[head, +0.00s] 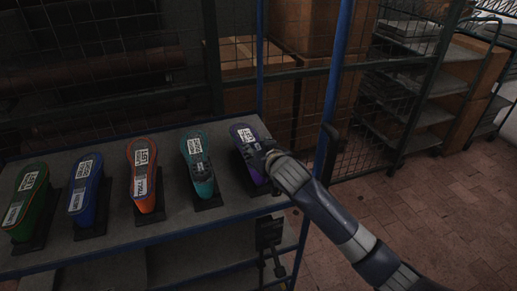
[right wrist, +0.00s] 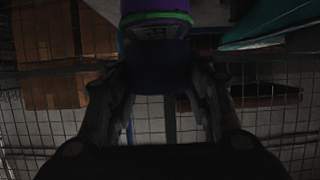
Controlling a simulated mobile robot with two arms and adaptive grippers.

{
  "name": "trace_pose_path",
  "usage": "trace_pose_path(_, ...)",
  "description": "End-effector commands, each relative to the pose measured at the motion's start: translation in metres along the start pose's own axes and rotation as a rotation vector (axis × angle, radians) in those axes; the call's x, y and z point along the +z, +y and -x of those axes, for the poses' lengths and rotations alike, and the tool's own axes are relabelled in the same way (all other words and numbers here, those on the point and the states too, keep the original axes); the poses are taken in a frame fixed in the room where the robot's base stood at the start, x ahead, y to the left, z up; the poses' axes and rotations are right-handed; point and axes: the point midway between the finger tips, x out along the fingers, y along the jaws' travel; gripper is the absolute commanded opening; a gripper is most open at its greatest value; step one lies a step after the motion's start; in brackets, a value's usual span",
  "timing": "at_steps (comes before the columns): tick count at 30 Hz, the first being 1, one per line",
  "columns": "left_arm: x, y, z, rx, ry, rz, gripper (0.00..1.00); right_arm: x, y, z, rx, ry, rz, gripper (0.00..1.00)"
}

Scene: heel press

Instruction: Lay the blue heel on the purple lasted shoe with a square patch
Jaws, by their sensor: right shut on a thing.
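The purple lasted shoe (head: 247,140) stands at the right end of a row on the shelf, with a white label on top. My right gripper (head: 266,156) is at this shoe and hides part of it. In the right wrist view the gripper (right wrist: 163,76) is shut on the dark blue heel (right wrist: 158,68). The heel is right against or very close to the purple shoe (right wrist: 152,6), which has a green line along its edge. I cannot tell whether they touch. The square patch cannot be made out. My left gripper is not in view.
Left of the purple shoe stand a teal shoe (head: 198,160), an orange shoe (head: 142,170), a blue shoe (head: 86,190) and a green shoe (head: 29,200). The shelf (head: 170,232) has a blue front edge and a blue post (head: 334,90) at right. Wire mesh is behind.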

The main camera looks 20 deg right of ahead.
Motion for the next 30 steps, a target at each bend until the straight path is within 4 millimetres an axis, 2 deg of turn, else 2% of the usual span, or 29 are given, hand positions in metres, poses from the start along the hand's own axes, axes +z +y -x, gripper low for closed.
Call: trace_pose_path(30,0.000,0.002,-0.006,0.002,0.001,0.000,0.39,0.012,0.000,-0.005,0.000,0.001,0.000,0.20)
